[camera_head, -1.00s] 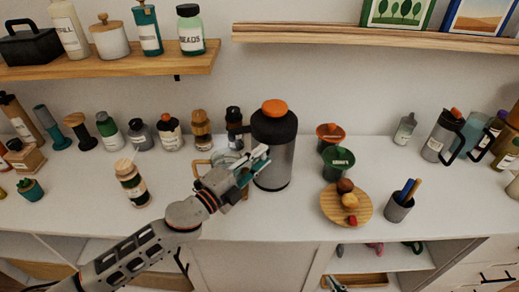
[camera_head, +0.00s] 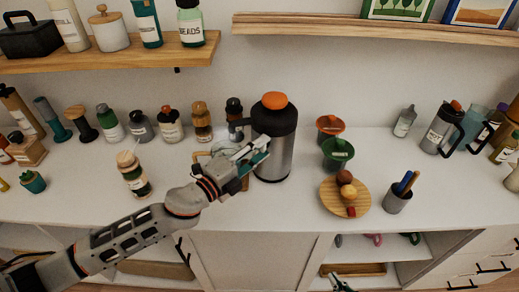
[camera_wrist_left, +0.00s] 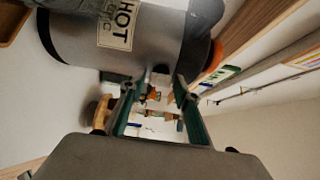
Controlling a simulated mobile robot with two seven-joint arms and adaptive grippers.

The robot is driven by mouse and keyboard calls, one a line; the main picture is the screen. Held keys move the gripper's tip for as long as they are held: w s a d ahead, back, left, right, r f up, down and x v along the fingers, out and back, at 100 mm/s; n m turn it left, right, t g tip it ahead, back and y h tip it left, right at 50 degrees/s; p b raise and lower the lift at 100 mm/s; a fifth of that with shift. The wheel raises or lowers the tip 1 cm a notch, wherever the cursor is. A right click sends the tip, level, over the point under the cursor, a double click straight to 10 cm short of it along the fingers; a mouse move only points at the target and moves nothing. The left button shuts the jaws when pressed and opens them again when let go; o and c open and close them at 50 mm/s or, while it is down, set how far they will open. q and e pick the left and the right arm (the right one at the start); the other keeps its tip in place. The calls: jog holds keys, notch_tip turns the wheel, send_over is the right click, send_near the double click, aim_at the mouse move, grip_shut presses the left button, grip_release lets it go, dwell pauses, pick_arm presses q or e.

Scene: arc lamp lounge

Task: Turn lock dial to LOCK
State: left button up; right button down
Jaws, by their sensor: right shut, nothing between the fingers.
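A tall grey flask (camera_head: 276,156) with a black collar and a round orange top (camera_head: 274,100) stands upright on the white counter. In the left wrist view the flask (camera_wrist_left: 160,38) lies across the upper part of the picture, with a HOT label on its side and its orange top (camera_wrist_left: 215,56) at the right. No separate lock dial or LOCK mark can be made out. My left gripper (camera_head: 256,158) is beside the flask's body, well below the top. Its fingers (camera_wrist_left: 155,110) are apart, with no held object visible. My right gripper (camera_head: 342,284) shows only its tips at the bottom edge, shut.
Several bottles and jars line the counter left of the flask; a striped jar (camera_head: 133,178) stands near my left arm. Orange (camera_head: 330,125) and green (camera_head: 338,150) cups and a round wooden board (camera_head: 329,196) are to the right. A wooden shelf (camera_head: 110,56) hangs above.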

pick_arm(q)
jog(key=v, duration=1.2)
jog(key=shift+r, duration=0.1)
dwell(0.5)
